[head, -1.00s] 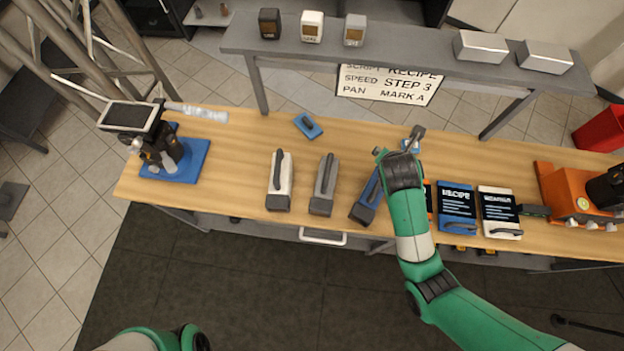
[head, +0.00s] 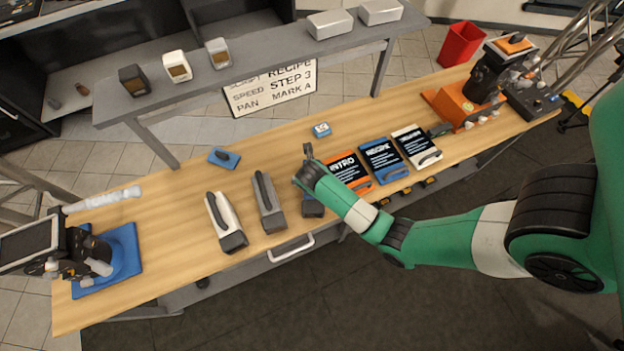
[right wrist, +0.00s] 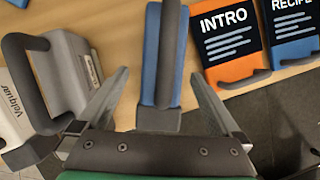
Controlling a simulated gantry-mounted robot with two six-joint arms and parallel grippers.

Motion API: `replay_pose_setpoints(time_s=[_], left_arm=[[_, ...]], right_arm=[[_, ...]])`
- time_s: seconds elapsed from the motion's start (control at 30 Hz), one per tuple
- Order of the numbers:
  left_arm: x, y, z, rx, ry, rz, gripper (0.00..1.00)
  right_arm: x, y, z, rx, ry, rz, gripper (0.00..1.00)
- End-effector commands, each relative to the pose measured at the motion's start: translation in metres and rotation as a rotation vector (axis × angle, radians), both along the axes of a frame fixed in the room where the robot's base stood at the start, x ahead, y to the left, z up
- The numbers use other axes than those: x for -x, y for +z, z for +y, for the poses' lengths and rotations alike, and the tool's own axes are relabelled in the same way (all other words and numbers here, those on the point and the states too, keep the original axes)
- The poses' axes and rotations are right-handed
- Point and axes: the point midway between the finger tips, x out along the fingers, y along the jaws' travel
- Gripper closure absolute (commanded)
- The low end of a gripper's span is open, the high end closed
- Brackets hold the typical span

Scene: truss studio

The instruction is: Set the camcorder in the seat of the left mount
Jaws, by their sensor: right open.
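Three handled camcorder-like bodies stand in a row on the wooden bench: white (head: 226,222), grey (head: 268,203) and blue (head: 313,208). My right gripper (head: 306,160) is over the blue one and hides much of it in the head view. In the right wrist view my open fingers (right wrist: 158,76) lie either side of the blue body (right wrist: 150,65), with no clear contact. The grey body (right wrist: 72,65) is left of them. The left mount, black with a screen, stands on a blue base (head: 124,250) at the bench's left end; its seat is not clear. My left gripper is out of view.
INTRO (head: 349,172), RECIPE (head: 384,160) and another slate-like panel (head: 417,146) lie right of the gripper. An orange mount (head: 455,105) stands at the right end. A raised shelf (head: 250,75) runs behind. Bench between left mount and white body is clear.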

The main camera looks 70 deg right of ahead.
Motion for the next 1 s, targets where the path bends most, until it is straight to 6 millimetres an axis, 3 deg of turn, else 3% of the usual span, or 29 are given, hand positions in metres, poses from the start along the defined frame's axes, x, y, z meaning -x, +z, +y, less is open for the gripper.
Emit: replay_pose_setpoints(time_s=[0.13,0.4,0.67,1.0], left_arm=[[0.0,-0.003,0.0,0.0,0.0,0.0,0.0],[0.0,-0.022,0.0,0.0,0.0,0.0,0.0],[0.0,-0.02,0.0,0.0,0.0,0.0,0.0],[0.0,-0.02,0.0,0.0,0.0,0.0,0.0]], right_arm=[[0.0,-0.006,-0.003,-0.001,-0.001,0.001,0.0],[-0.004,-0.044,-0.023,0.0,0.0,0.0,0.0],[-0.004,-0.045,-0.024,0.0,0.001,-0.001,0.0],[-0.004,-0.045,-0.024,0.0,0.001,-0.001,0.61]])
